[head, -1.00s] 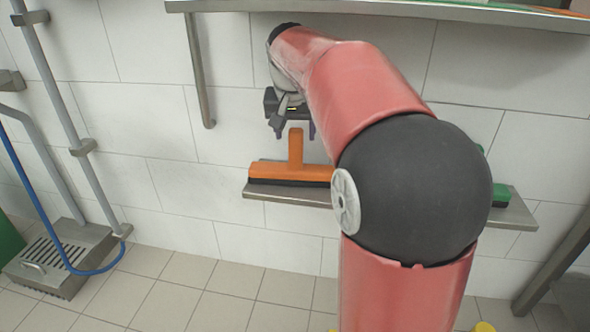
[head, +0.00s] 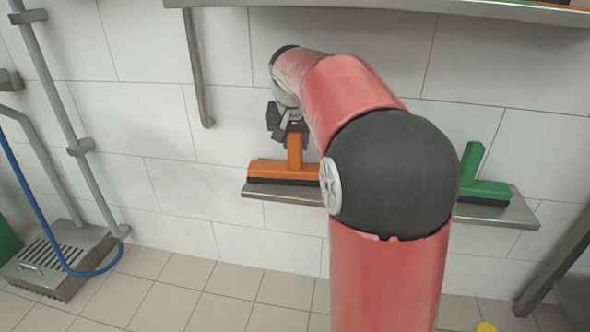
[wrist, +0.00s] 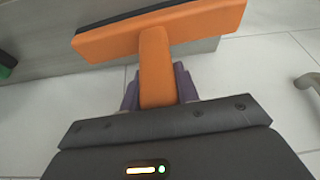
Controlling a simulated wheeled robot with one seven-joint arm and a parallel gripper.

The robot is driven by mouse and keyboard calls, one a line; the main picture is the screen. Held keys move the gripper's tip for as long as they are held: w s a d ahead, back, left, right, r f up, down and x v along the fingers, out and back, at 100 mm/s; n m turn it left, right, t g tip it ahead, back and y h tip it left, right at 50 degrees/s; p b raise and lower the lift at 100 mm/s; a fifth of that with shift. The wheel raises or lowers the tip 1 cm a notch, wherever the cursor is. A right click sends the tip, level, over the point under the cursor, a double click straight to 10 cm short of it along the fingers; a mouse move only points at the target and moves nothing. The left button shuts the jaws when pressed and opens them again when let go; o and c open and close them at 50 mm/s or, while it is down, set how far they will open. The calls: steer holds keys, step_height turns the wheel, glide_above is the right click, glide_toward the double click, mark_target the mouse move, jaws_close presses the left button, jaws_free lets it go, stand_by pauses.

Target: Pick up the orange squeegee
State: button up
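The orange squeegee (head: 282,172) stands on the steel shelf against the tiled wall, with its handle pointing up. In the wrist view the orange squeegee (wrist: 158,45) shows its broad head at the top and its handle running down between my fingers. My gripper (head: 294,130) is over the handle from above. In the wrist view one purple finger of my gripper (wrist: 158,90) lies close against each side of the handle, with no clear gap. The head still rests on the shelf. My arm hides the squeegee's right end in the head view.
A green squeegee (head: 487,191) stands at the right of the same shelf (head: 290,196). A higher shelf (head: 480,12) runs above my arm. A bracket (head: 196,70) hangs from it at the left. A pole, a blue hose and a slotted metal box (head: 60,262) are at the left.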

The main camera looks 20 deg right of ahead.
jaws_close()
steer(key=shift+r, duration=0.1)
steer(key=shift+r+p, duration=0.3)
steer(key=shift+r, duration=0.3)
step_height(320, 180, up, 3)
steer(key=shift+f+p, duration=0.2)
steer(key=shift+p, duration=0.3)
steer(key=s+a, duration=0.4)
steer(key=s, duration=0.4)
steer(key=s+a, duration=0.4)
steer(key=s, duration=0.4)
steer(key=shift+a+f+b, duration=0.2)
steer(key=shift+a+b, duration=0.05)
steer(key=shift+b, duration=0.05)
